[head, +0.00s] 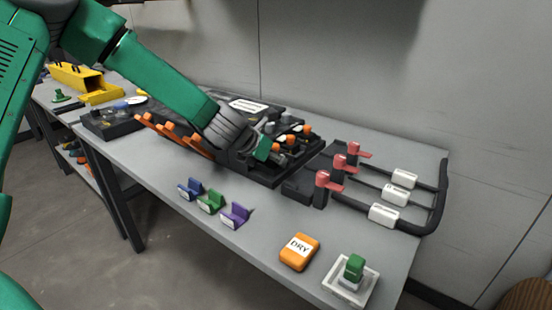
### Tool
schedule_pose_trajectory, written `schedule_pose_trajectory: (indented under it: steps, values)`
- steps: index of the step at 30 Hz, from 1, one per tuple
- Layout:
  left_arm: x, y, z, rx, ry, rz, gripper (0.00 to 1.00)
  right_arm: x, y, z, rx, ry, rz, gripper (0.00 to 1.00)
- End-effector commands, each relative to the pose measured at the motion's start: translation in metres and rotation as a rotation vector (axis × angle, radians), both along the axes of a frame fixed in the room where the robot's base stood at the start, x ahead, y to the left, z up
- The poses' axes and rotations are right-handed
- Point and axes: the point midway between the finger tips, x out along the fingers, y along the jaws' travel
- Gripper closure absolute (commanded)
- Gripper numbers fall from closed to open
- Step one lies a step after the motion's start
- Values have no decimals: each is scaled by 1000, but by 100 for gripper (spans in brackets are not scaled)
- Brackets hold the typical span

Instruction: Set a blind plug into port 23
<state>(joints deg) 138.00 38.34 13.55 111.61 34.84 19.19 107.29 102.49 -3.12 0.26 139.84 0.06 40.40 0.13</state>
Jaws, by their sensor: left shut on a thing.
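My left arm reaches in from the upper left. Its left gripper (262,148) is low at the left end of the black device (284,178) with orange-ended fittings. The gripper is shut on a small part that its own fingers and wrist mostly hide, so I cannot tell whether it is the blind plug. A green piece shows at the fingertips. Orange fittings (305,129) stand in a row just right of the gripper. I cannot read port numbers or make out port 23, and I cannot tell whether the held part touches the device. My right gripper is not in view.
Orange levers (172,134) stand left of the gripper. Red-handled valves (338,161) and white-labelled cables (383,214) are to the right. Blue, green and purple holders (236,216), an orange DRY box (299,252) and a white tray (366,289) with a green block lie in front.

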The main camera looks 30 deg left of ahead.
Motion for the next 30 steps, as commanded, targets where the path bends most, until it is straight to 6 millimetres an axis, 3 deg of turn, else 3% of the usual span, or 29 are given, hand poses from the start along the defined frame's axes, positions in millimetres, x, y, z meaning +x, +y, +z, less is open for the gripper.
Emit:
schedule_pose_trajectory:
  steps: [1,14,15,17,25,30]
  values:
    - [0,8,-3,9,1,20,98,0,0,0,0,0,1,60]
    - [2,12,-3,14,-2,30,98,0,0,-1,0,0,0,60]
    - [2,13,-4,13,-2,31,61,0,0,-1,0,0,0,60]
    - [2,13,-4,13,-2,31,40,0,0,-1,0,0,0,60]
    - [1,14,-2,13,-3,32,40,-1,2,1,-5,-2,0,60]
    - [-9,13,11,10,-7,28,40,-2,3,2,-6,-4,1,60]
